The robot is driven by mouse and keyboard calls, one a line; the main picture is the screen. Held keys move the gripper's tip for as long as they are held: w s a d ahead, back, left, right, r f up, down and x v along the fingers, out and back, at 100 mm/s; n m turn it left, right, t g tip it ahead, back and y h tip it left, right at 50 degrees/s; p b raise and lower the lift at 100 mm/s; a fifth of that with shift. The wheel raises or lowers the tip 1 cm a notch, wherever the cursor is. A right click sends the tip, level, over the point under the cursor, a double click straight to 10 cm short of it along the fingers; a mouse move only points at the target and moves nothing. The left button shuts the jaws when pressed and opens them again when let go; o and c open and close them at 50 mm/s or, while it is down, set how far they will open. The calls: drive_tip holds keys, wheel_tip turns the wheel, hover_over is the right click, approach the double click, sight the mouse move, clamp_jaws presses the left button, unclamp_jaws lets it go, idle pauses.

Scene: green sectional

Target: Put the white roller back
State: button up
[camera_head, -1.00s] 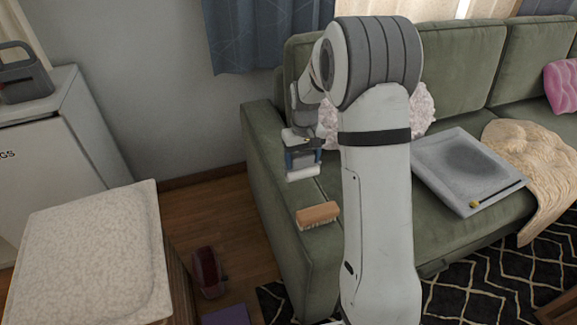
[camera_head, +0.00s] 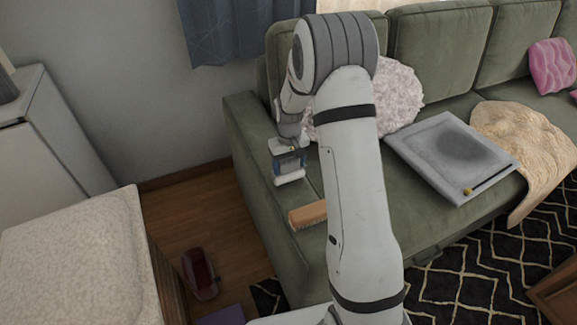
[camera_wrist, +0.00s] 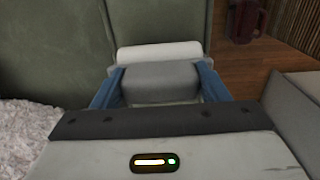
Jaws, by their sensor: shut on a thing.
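The white roller (camera_head: 288,179) is at the end of my gripper (camera_head: 289,163), over the left armrest of the green sofa. In the wrist view the white roller (camera_wrist: 160,52) lies crosswise just beyond a grey block-like part (camera_wrist: 160,81), which sits between my blue fingers (camera_wrist: 160,90). The fingers are shut on this piece. The head view does not show clearly whether the roller touches the armrest. A wooden brush (camera_head: 308,214) lies on the armrest, nearer the camera than the roller.
The green sofa (camera_head: 420,185) holds a fluffy pillow (camera_head: 396,98), a grey tray-like board (camera_head: 425,150) and a beige throw (camera_head: 540,150). A cream-topped stool or cabinet (camera_head: 75,250) stands at left. A dark red object (camera_head: 199,272) is on the floor between.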

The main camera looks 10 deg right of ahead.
drive_tip(key=shift+f, duration=0.35)
drive_tip(key=shift+f, duration=0.1)
drive_tip(key=shift+f, duration=0.15)
drive_tip(key=o, duration=0.9)
drive_tip(key=shift+o, duration=0.2)
